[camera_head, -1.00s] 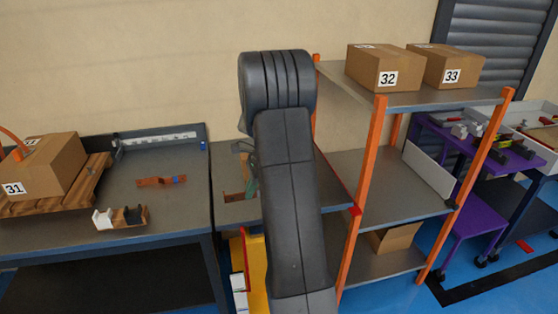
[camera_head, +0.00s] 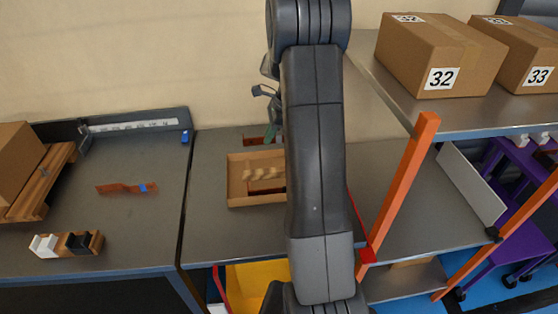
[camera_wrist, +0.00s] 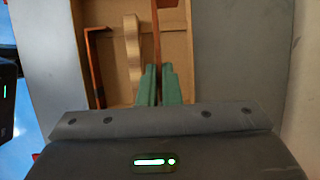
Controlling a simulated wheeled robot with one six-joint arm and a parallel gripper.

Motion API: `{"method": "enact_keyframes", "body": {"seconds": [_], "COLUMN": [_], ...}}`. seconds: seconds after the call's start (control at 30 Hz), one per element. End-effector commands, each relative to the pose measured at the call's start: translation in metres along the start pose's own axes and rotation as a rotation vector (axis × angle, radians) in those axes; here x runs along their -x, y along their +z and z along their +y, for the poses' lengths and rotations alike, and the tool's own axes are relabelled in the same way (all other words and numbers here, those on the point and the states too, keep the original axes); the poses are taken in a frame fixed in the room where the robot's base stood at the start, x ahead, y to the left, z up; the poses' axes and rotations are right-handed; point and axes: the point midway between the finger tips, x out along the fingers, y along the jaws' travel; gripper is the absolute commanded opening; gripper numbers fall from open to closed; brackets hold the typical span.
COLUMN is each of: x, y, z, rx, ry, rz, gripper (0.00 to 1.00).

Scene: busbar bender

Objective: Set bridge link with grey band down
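In the wrist view, my gripper (camera_wrist: 159,84) has two green fingers close together with a narrow gap. A copper bar (camera_wrist: 156,35) runs up from the gap; I cannot tell whether the fingers clamp it. A second bent copper bar (camera_wrist: 96,65) lies at the left of the cardboard tray (camera_wrist: 120,12). In the head view, my arm hides most of the gripper; a green part (camera_head: 274,130) shows near the tray (camera_head: 238,202). A copper link (camera_head: 117,188) with a blue band lies on the left table.
A small wooden block with white and black pieces (camera_head: 68,244) sits near the left table's front edge. A ruler rail (camera_head: 130,125) runs along the back. An orange shelf post (camera_head: 400,185) stands right of my arm, below boxes 32 (camera_head: 435,62) and 33 (camera_head: 515,55).

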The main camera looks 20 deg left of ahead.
Motion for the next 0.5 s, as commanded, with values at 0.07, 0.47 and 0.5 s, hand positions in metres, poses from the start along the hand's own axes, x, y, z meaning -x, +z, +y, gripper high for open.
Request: {"method": "enact_keyframes", "body": {"seconds": [0.07, 0.47, 0.5], "x": [-0.004, -0.057, -0.060], "y": [-0.001, -0.024, -0.025], "z": [0.000, 0.000, 0.000], "rx": [0.000, 0.000, -0.001], "ry": [0.002, 0.001, 0.001], "rz": [0.000, 0.000, 0.000], "gripper": [0.00, 0.00, 0.00]}}
